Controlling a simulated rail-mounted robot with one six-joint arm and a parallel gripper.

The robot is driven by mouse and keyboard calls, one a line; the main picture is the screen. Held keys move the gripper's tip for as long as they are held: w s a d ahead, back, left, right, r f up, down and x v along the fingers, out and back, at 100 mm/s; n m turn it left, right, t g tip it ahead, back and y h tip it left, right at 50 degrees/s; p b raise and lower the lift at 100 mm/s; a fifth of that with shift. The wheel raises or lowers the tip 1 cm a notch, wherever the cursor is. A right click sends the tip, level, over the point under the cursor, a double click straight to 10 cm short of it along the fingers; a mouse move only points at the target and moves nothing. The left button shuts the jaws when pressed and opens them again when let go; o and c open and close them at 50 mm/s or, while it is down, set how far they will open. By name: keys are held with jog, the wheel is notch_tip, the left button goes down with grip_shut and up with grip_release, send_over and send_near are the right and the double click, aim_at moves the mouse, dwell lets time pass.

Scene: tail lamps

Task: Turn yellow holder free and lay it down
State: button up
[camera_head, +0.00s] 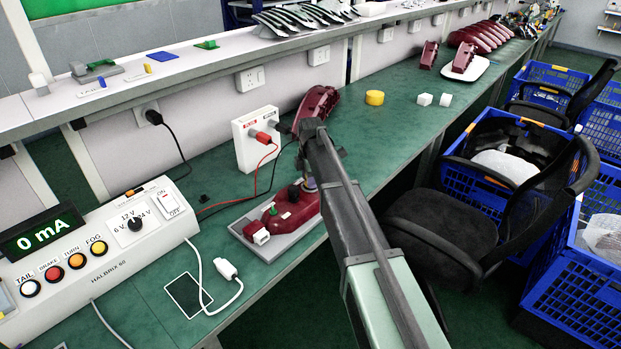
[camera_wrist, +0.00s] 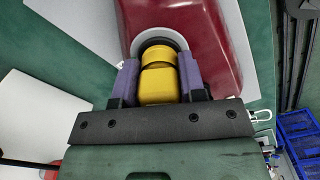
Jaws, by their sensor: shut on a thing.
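The yellow holder (camera_wrist: 158,85) sits between the two purple fingers of my gripper (camera_wrist: 159,78) in the wrist view. My gripper is shut on it. The holder's far end is at a round, grey-rimmed opening in a dark red tail lamp (camera_wrist: 205,35); I cannot tell how far in it sits. In the head view my gripper (camera_head: 309,184) is low over the right end of the red lamp (camera_head: 290,212), which lies on a pale board (camera_head: 262,247) on the green bench. The holder is mostly hidden there by my arm.
A white box with red and black leads (camera_head: 247,140) stands behind the lamp. A tester reading 0 mA (camera_head: 130,240) is at left. A white connector (camera_head: 227,269) lies in front. A yellow cylinder (camera_head: 374,98) and two white cubes (camera_head: 424,99) stand on the bench, with bare green surface around them.

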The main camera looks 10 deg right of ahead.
jog(key=shift+r+p, duration=1.4)
jog(key=shift+r, duration=0.1)
jog(key=shift+r+p, duration=0.95)
